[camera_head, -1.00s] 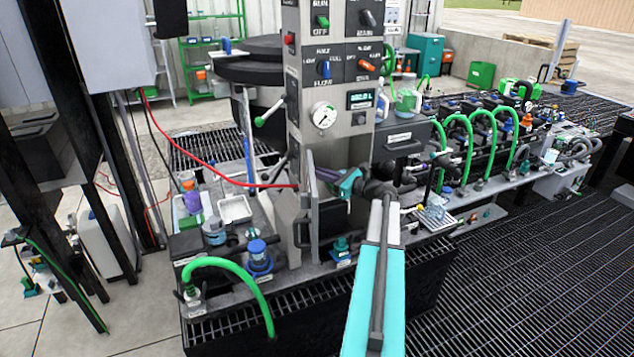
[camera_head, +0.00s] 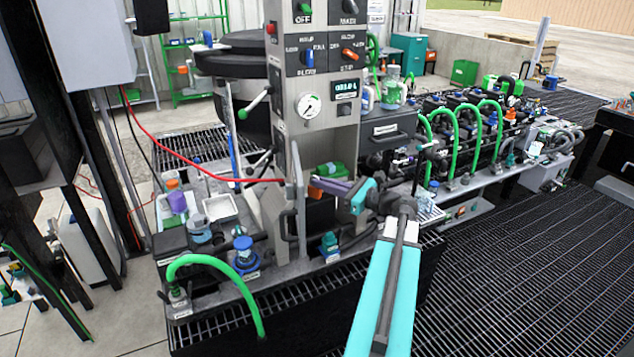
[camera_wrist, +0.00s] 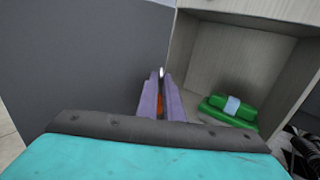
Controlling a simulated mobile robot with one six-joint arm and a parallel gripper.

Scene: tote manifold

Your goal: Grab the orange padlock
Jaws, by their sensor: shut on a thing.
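My gripper (camera_head: 318,187) is at the front of the grey column, by an open compartment (camera_head: 345,150). In the wrist view, its two purple fingers (camera_wrist: 160,100) are shut on the orange padlock (camera_wrist: 161,104). Only a narrow orange strip of the padlock shows between the fingers, with a small pale metal tip just beyond them. The rest of it is hidden by the fingers. In the head view I cannot make out the padlock clearly.
A green object with a pale band (camera_wrist: 231,106) lies in the compartment, right of my fingers. A grey panel (camera_wrist: 80,60) stands close on the left. The bench below holds a blue-topped fitting (camera_head: 244,250), a green hose (camera_head: 225,265) and a white tray (camera_head: 220,207).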

